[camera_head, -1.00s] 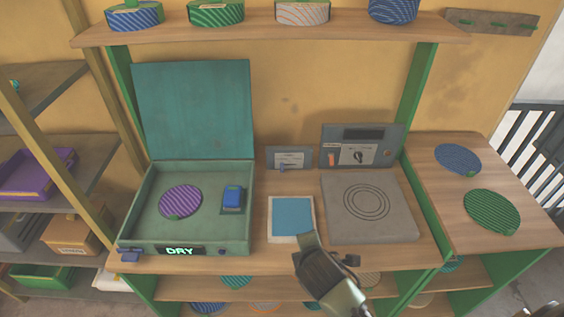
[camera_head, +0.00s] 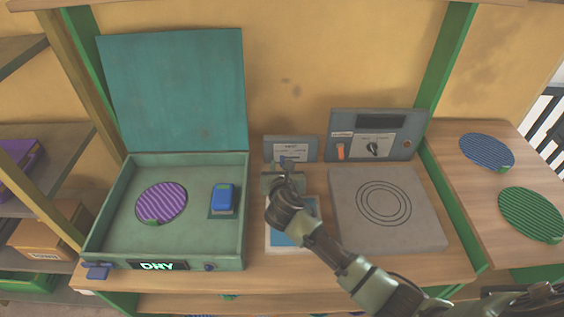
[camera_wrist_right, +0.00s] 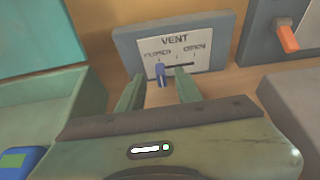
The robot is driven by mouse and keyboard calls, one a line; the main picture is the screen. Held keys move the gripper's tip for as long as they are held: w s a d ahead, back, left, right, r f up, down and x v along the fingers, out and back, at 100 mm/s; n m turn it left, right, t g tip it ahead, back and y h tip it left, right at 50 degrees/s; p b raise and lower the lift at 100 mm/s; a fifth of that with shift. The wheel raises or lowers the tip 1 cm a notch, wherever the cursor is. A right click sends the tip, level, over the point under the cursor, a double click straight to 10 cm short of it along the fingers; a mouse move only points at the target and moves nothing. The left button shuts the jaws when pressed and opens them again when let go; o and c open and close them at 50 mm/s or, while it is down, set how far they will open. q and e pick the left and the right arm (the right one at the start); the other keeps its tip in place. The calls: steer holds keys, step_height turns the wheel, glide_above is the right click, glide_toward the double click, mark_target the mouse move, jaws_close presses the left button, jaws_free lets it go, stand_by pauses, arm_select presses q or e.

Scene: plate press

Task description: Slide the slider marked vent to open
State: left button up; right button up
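The vent panel (camera_head: 291,149) is a small grey box with a white label at the back of the bench. In the right wrist view its label (camera_wrist_right: 175,52) reads VENT, with CLOSED at left and OPEN at right. The blue slider knob (camera_wrist_right: 161,74) stands at the CLOSED end of a dark slot. My right gripper (camera_wrist_right: 158,88) is open, its two green fingers pointing at the panel, one on each side of the knob. Whether the fingers touch the knob cannot be told. In the head view the right gripper (camera_head: 284,170) is just in front of the panel. My left gripper is not in view.
A green open-lidded box (camera_head: 106,207) marked DRY stands left, holding a purple striped disc (camera_head: 161,202) and a blue block (camera_head: 223,197). A grey plate with rings (camera_head: 420,225) and a control panel with an orange switch (camera_head: 340,151) stand right of the vent panel.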

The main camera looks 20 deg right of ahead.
mark_target(282, 162)
steer(key=x, duration=0.2)
steer(key=shift+w+d+f, duration=0.1)
steer(key=shift+w+f, duration=0.1)
steer(key=shift+w, duration=0.05)
steer(key=shift+w+d, duration=0.1)
steer(key=shift+w, duration=0.25)
steer(key=shift+f, duration=0.1)
jaws_close()
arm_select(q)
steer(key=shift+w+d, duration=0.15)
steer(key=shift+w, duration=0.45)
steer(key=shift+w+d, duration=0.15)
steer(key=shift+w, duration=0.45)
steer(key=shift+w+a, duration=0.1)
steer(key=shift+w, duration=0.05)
